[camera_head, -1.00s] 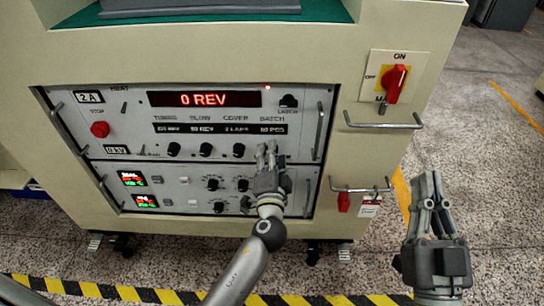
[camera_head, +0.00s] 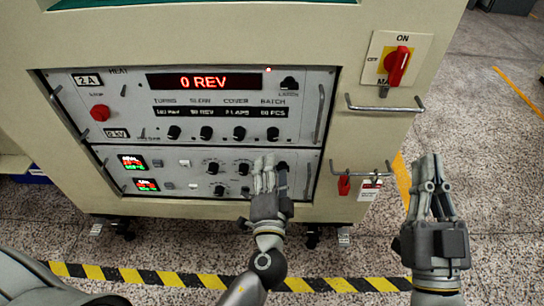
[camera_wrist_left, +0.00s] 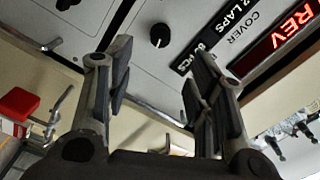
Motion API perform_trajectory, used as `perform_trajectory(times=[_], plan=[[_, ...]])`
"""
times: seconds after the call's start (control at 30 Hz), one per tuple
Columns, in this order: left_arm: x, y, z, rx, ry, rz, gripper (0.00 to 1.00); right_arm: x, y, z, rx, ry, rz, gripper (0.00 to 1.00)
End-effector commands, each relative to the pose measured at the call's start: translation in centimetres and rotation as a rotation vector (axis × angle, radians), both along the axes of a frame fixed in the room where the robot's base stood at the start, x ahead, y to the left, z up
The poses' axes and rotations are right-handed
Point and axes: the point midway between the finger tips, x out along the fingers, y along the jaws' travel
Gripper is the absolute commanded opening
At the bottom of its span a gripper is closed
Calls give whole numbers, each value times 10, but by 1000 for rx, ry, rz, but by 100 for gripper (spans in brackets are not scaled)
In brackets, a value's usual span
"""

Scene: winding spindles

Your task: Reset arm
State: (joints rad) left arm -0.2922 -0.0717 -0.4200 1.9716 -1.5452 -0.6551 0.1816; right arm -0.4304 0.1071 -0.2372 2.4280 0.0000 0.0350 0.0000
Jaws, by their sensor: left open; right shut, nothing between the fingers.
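My left gripper (camera_head: 269,178) is in front of the lower panel of the machine in the head view, its fingers pointing up and hiding part of the knobs. In the left wrist view the left gripper (camera_wrist_left: 155,85) is open, with nothing between its fingers; a black knob (camera_wrist_left: 160,35) and a metal handle show beyond. My right gripper (camera_head: 430,165) is shut and empty at the right of the head view, over the floor and clear of the machine.
The control panel (camera_head: 212,142) has a "0 REV" display (camera_head: 204,82), several black knobs and a red stop button (camera_head: 100,113). A red rotary switch (camera_head: 397,66) and metal handles (camera_head: 384,106) stick out at the right. Striped floor tape (camera_head: 180,280) runs in front; speckled floor lies clear at right.

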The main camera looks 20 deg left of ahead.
Motion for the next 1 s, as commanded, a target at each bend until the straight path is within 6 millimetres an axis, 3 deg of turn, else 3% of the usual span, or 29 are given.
perform_trajectory(times=[0.2, 0.77, 1.0], plan=[[-13, -4, 0, -1, 0, 0, 49, 0, 0, 0, 0, 0, 0, 0], [-13, -4, 0, -13, 2, -8, 49, 0, 0, 0, 0, 0, 0, 0], [-11, -12, 5, -234, 6, -146, 49, 0, 0, 0, 0, 0, 0, 0]])
